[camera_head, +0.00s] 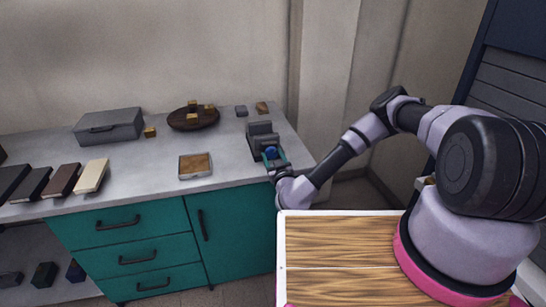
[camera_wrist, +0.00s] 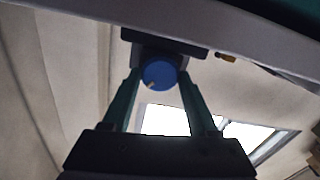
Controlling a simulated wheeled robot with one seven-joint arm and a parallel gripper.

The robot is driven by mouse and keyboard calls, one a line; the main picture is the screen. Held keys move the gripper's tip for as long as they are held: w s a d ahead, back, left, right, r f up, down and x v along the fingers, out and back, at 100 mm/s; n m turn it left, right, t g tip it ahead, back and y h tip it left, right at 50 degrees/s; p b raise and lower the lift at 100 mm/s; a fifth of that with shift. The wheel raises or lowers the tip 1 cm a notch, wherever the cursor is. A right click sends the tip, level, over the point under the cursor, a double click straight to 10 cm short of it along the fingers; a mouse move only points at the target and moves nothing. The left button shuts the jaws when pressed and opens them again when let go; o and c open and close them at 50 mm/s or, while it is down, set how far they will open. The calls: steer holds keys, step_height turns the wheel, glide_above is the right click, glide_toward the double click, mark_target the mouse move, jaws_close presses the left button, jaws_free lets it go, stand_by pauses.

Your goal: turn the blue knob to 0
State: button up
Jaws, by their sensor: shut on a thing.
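The blue knob (camera_head: 270,152) sits on the front of a dark grey device (camera_head: 259,132) at the right end of the counter. In the wrist view the round blue knob (camera_wrist: 159,75) lies between the tips of my gripper (camera_wrist: 158,80). My gripper's teal fingers are shut on its two sides. A small pale mark on the knob points to the lower left in the wrist view. In the head view my gripper (camera_head: 275,160) reaches the device from the front right. Any scale or 0 mark is too small or hidden to read.
The grey counter (camera_head: 230,165) holds a grey box (camera_head: 110,126), a brown round tray (camera_head: 193,118) with small blocks, a framed tan square (camera_head: 195,165) and several books (camera_head: 62,180). Teal drawers and a door (camera_head: 232,230) are below. The counter around the device's left side is clear.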

steer(key=n, duration=0.3)
steer(key=shift+n, duration=0.3)
steer(key=shift+f+n, duration=0.15)
steer(key=shift+n, duration=1.65)
steer(key=o, duration=1.4)
steer(key=shift+c, duration=0.2)
steer(key=v, duration=1.1)
